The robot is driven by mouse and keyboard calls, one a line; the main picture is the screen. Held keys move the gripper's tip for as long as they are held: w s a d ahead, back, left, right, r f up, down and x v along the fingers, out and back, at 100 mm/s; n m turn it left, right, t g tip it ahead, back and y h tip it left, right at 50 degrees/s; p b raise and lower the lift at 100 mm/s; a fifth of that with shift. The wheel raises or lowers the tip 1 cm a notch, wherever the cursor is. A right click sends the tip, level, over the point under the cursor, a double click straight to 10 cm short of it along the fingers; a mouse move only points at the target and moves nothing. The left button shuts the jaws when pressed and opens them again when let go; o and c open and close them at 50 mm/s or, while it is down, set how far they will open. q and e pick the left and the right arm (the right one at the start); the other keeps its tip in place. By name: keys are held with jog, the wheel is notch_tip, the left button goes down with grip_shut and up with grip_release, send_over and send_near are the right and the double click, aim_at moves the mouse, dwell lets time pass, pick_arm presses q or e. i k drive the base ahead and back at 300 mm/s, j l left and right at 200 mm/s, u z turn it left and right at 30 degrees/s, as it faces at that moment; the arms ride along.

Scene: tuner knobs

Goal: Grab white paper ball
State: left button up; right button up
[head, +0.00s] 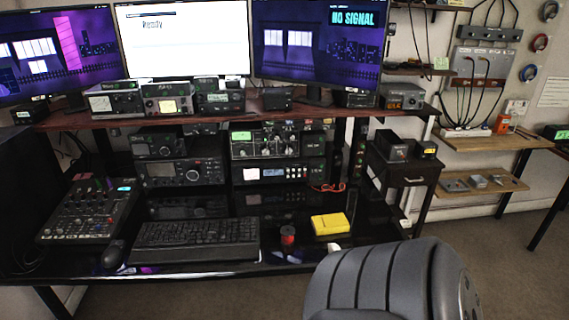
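A small whitish thing (333,247) lies on the black desk (215,267) near its front edge, just below a yellow box. It may be the white paper ball, but it is too small to be sure, and the grey chair back may hide part of it. Neither of my grippers is in view.
A grey chair back (385,275) stands before the desk's right front. A yellow box (329,224), a red spool (287,235), a keyboard (194,238), a mouse (113,254) and a mixer (88,211) are on the desk. Radios and monitors (183,40) stand behind.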

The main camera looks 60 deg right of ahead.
aim_at(333, 247)
jog(key=z, duration=2.35)
